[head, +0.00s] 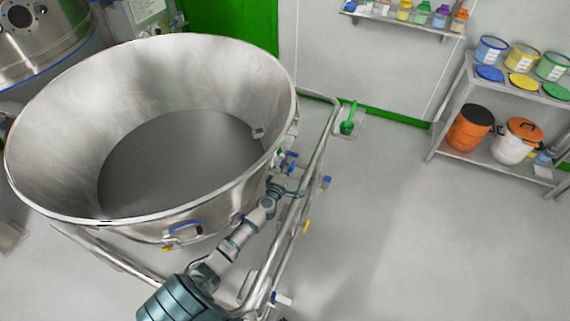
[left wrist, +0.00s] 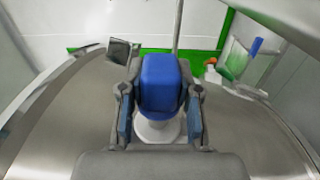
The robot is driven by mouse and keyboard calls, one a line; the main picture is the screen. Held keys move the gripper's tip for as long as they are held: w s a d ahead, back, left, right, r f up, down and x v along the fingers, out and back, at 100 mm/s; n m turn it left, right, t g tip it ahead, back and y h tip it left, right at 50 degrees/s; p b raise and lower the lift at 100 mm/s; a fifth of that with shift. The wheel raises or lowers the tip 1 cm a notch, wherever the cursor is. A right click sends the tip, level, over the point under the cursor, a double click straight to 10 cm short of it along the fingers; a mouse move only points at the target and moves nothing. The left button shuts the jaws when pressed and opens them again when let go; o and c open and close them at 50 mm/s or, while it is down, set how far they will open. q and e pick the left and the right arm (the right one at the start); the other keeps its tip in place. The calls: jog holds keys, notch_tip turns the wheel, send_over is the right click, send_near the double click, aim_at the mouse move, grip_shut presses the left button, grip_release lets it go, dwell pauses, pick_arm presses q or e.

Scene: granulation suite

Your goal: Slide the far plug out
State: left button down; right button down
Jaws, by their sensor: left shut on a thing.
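My left gripper (head: 284,182) reaches up along the right side of the large steel bowl (head: 185,60). Its fingers sit at small blue fittings (head: 291,164) on the bowl's outer wall. In the left wrist view, my left gripper (left wrist: 160,100) has its two fingers on either side of a plug with a blue head (left wrist: 163,82) and a pale round base (left wrist: 158,130). It is shut on that blue head. The gripper hides part of the plug in the head view, and I cannot tell there how deep it sits. My right gripper is not in view.
A tubular steel frame (head: 322,135) runs around the bowl, close to my left arm. A green scoop (head: 348,124) is by the back wall. A shelf rack (head: 445,123) with tubs and drums stands at the right. The floor between is clear.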

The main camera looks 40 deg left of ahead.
pick_arm(q)
jog(key=c, duration=1.1)
grip_release()
jog(key=shift+d+f, duration=0.3)
jog(key=shift+d, duration=0.25)
jog(key=o, duration=0.3)
jog(key=shift+d+r, duration=0.1)
jog(key=shift+d, duration=0.05)
jog(key=shift+d+r, duration=0.2)
jog(key=shift+r, duration=0.1)
jog(key=v, duration=0.6)
jog(key=shift+s+a+f, duration=0.3)
jog(key=shift+a, duration=0.05)
send_near(289, 170)
jog(key=shift+w+d, duration=0.1)
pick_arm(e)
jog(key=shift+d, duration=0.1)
pick_arm(q)
jog(key=shift+d, duration=0.1)
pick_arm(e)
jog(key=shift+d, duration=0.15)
